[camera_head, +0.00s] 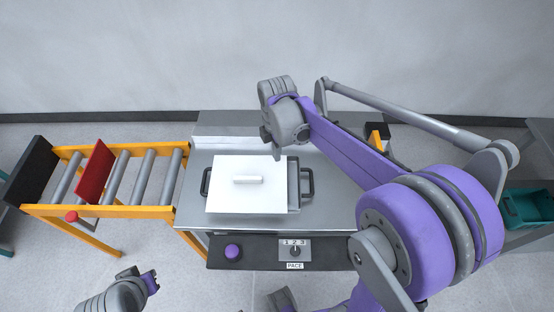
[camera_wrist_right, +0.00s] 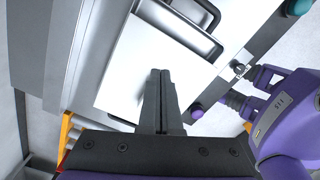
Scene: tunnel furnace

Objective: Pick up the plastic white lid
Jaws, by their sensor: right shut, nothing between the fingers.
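The white lid (camera_head: 225,200) is a flat square plate with a small raised bar handle (camera_head: 248,180). It lies on a metal tray (camera_head: 293,190) with dark side handles. My right gripper (camera_head: 277,156) hangs over the lid's back right edge, its fingers pointing down. In the right wrist view the right gripper (camera_wrist_right: 160,74) is shut and empty in front of the lid (camera_wrist_right: 125,70), and the lid's handle is hidden there. My left gripper (camera_head: 152,281) shows small and partly at the bottom left, away from the lid; its jaws are unclear.
The tray sits on a steel bench with a front panel holding a purple button (camera_head: 232,252) and a numbered dial (camera_head: 295,250). An orange roller conveyor (camera_head: 110,211) with a red plate (camera_head: 96,172) stands left. A green bin (camera_head: 528,207) is at the far right.

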